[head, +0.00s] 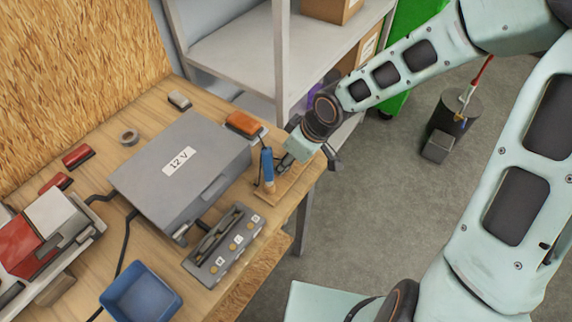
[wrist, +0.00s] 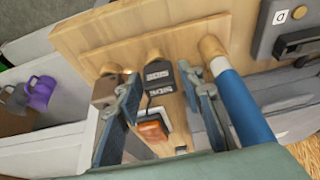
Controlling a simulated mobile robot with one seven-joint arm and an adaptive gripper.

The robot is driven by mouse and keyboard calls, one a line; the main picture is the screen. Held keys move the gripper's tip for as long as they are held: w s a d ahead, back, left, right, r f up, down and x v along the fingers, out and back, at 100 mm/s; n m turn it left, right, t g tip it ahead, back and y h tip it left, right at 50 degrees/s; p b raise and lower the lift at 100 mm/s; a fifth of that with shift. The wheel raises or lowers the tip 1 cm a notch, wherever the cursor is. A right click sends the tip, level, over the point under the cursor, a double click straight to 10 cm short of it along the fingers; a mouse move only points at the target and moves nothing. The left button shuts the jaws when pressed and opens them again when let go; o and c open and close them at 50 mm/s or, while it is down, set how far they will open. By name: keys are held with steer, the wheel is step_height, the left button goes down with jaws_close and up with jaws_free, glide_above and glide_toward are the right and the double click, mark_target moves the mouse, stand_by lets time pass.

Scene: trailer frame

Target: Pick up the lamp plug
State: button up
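A wooden rack with short round pegs (wrist: 80,38) stands at the bench's front right corner; it also shows in the head view (head: 268,196). In the wrist view, a black plug with a small white-lettered label (wrist: 160,76) is at the middle peg. I cannot read the label to confirm it is the lamp plug. My gripper (wrist: 157,82) is open, one finger on each side of the black plug, with gaps visible. In the head view my gripper (head: 290,163) is at the rack and hides most of it. An orange and white piece (wrist: 152,131) shows below the plug.
A blue cylinder (wrist: 245,108) stands close beside my right finger; it also shows in the head view (head: 267,163). A brown-grey connector (wrist: 104,90) is beside the left finger. The grey 12 V box (head: 190,180), a socket panel (head: 225,245) and a blue tray (head: 140,292) occupy the bench.

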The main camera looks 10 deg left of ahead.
steer(key=shift+w+a+f, duration=0.1)
steer(key=shift+a+f, duration=0.1)
steer(key=shift+f, duration=0.25)
steer(key=shift+c, duration=0.2)
steer(key=c, duration=0.5)
